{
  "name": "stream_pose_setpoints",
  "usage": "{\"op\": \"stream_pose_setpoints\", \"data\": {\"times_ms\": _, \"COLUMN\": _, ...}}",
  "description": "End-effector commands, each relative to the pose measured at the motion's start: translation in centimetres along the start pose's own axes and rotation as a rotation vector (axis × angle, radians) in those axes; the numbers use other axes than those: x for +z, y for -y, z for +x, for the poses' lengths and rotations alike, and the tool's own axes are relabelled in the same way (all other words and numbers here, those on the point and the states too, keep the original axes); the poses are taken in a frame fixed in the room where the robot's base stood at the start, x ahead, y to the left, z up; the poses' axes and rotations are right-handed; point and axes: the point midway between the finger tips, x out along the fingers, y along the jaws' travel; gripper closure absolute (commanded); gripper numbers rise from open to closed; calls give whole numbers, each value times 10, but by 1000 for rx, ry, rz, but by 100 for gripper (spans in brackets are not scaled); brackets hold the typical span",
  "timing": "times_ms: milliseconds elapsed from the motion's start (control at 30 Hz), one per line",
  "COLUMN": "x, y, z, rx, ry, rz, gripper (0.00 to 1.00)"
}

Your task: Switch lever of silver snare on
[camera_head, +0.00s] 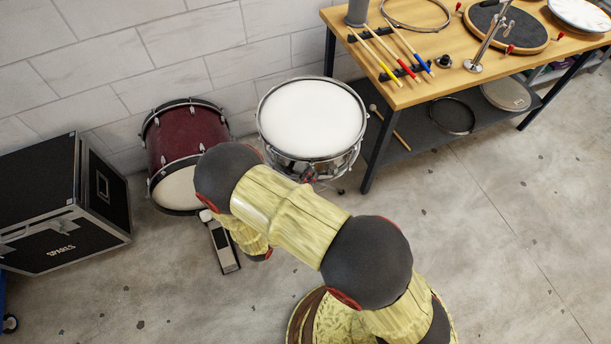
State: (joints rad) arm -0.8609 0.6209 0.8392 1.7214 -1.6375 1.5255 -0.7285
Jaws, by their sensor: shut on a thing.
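The silver snare (312,118) stands upright in the middle, between the red drum and the workbench. It has a white head and a shiny metal shell. My gripper (309,176) shows only as a small dark and red piece at the near side of the snare's shell. My own arm link hides most of it. It is shut at the place of the snare's lever. The lever is too small and too covered to make out, so its position cannot be told.
A dark red drum (184,140) with a pedal (222,246) stands left of the snare. A black case (62,205) is at far left. A wooden workbench (455,75) with sticks (392,55) and drum parts is at right. The concrete floor at right front is clear.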

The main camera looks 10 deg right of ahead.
Motion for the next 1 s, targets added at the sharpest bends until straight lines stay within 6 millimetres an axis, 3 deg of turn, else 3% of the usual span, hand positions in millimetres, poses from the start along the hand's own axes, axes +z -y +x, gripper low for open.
{"op": "stream_pose_setpoints", "data": {"times_ms": 300, "x": 11, "y": 21, "z": 10, "rx": 90, "ry": -91, "rz": 96, "gripper": 100}}
{"op": "stream_pose_setpoints", "data": {"times_ms": 800, "x": 9, "y": 22, "z": 12, "rx": 116, "ry": -116, "rz": 125, "gripper": 100}}
{"op": "stream_pose_setpoints", "data": {"times_ms": 833, "x": 9, "y": 22, "z": 12, "rx": 116, "ry": -116, "rz": 125, "gripper": 85}}
{"op": "stream_pose_setpoints", "data": {"times_ms": 1000, "x": 9, "y": 22, "z": 12, "rx": 116, "ry": -116, "rz": 125, "gripper": 75}}
